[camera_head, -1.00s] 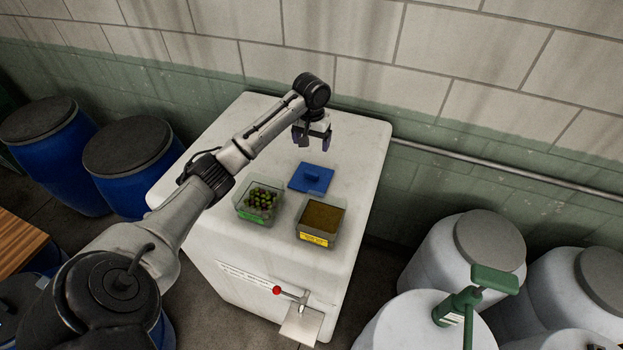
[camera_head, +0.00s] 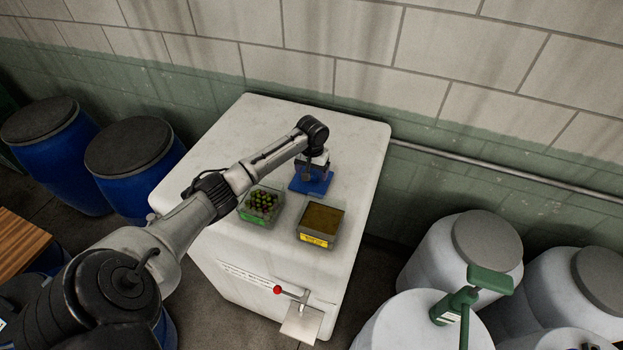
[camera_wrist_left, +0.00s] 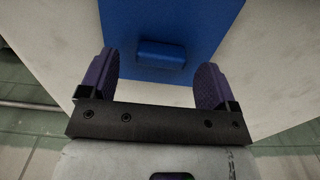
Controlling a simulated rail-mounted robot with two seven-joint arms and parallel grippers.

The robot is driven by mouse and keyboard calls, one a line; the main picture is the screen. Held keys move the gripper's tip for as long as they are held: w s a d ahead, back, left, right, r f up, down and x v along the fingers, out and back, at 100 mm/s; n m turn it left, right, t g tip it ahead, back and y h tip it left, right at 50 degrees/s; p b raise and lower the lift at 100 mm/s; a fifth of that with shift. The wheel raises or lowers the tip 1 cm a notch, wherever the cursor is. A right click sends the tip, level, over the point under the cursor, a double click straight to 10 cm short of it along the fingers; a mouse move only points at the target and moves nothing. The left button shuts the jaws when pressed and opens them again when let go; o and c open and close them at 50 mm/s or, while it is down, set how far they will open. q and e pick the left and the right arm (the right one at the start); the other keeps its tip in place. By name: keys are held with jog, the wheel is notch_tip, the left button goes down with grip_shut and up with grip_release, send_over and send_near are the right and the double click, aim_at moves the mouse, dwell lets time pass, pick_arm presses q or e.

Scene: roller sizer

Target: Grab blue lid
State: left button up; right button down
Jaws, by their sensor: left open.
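The blue lid (camera_head: 311,188) lies flat on the white machine top, behind the two square containers. In the left wrist view the lid (camera_wrist_left: 205,25) shows at the top, with its raised blue handle (camera_wrist_left: 162,55) near the middle. My left gripper (camera_head: 313,174) is above the lid and partly covers it in the head view. In the left wrist view its two purple fingers (camera_wrist_left: 156,82) are open and stand apart, one to each side of the handle's line. The fingers appear empty. My right gripper is not in view.
A container of green olives (camera_head: 260,205) and a container of brown contents with a yellow label (camera_head: 320,223) stand in front of the lid. A red-knobbed lever (camera_head: 278,289) is on the machine's front. The machine top's back left (camera_head: 260,125) is clear.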

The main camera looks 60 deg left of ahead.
pick_arm(q)
jog(key=shift+f, duration=0.95)
jog(key=shift+c, duration=0.3)
jog(key=c, duration=0.9)
jog(key=shift+c, duration=0.2)
jog(key=shift+r, duration=0.15)
